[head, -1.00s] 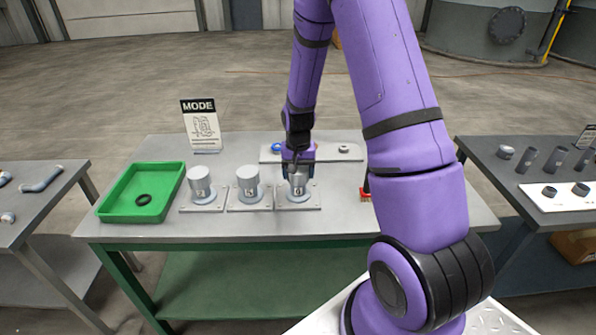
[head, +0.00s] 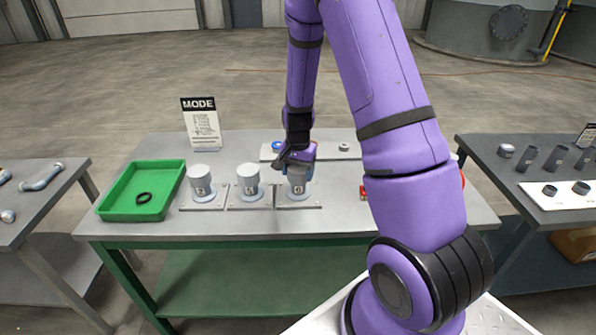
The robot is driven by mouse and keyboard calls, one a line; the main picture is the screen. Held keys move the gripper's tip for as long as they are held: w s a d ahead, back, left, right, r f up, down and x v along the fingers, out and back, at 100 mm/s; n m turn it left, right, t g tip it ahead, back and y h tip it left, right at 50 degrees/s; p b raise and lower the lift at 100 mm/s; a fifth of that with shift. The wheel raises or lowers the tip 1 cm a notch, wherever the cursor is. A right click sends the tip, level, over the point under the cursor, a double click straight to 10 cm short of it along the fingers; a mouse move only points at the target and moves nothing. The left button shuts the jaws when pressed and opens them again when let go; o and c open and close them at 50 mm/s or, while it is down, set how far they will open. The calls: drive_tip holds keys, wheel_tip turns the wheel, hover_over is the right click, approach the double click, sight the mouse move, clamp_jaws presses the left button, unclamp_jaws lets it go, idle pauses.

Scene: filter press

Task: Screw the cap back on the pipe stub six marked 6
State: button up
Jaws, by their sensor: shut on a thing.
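Three upright grey pipe stubs stand in a row on square plates on the table (head: 240,225). The left stub (head: 201,188) and middle stub (head: 249,185) wear wide grey caps. The right stub (head: 298,189) bears a small dark mark that is hard to read; by its place it seems to be stub six. My gripper (head: 297,168) points down over this stub and is shut on the grey cap (head: 299,179) at its top. The fingers hide much of the cap, so I cannot tell how it sits on the thread.
A green tray (head: 112,214) at the left holds a black ring (head: 143,198). Behind the stubs lies a pale strip (head: 326,150) with a blue ring (head: 278,146) and a small grey part (head: 344,147). A MODE sign (head: 201,120) stands at the back. Other tables flank both sides.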

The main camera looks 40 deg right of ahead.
drive_tip(key=shift+d, duration=0.1)
drive_tip(key=m, duration=0.4)
drive_tip(key=shift+m, duration=0.4)
drive_tip(key=m, duration=0.5)
drive_tip(key=shift+d, duration=0.1)
drive_tip(key=shift+s, duration=0.1)
drive_tip(key=m, duration=0.4)
drive_tip(key=shift+m, duration=0.4)
